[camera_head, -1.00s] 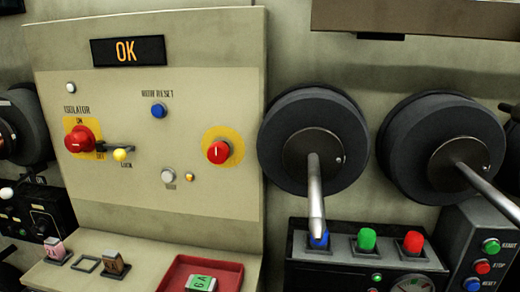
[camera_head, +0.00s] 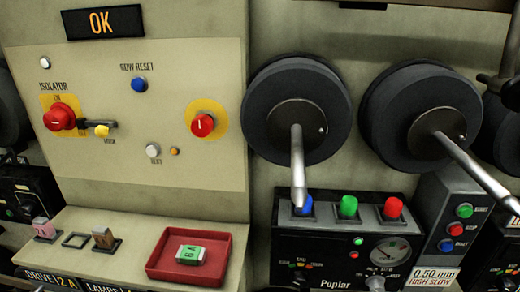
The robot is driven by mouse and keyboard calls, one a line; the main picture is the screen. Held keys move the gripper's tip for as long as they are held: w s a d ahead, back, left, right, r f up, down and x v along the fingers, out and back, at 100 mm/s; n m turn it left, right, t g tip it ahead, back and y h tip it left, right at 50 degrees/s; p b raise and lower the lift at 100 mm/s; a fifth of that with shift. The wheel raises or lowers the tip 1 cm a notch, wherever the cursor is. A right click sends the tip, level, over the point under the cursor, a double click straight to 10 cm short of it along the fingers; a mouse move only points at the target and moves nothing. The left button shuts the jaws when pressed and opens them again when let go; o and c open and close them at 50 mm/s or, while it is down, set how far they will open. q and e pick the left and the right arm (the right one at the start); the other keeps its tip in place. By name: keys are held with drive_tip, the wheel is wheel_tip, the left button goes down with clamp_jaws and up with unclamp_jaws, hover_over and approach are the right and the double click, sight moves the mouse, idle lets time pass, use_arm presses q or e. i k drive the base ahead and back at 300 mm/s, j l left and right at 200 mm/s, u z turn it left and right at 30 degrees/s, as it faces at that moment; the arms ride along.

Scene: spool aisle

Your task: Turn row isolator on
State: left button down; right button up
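The row isolator is a red knob (camera_head: 60,118) on a yellow plate at the left of the beige panel (camera_head: 110,165). ON is printed above the knob; small lettering at its lower right is partly hidden. A pale mark crosses the knob's face roughly level. Beside it on the right, a dark lock bar with a yellow knob (camera_head: 102,131) stands above the word LOCK. Whether the bar touches the isolator cannot be told. A black display (camera_head: 103,22) above reads OK in orange. Neither of my grippers is in view.
Another red knob (camera_head: 202,125) on a yellow disc and a blue row reset button (camera_head: 139,84) share the panel. A red tray (camera_head: 158,267) holding a green-and-white block is on the ledge below. Dark spools (camera_head: 298,110) with protruding metal rods stand at right.

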sight(61, 116)
drive_tip(key=u, duration=1.3)
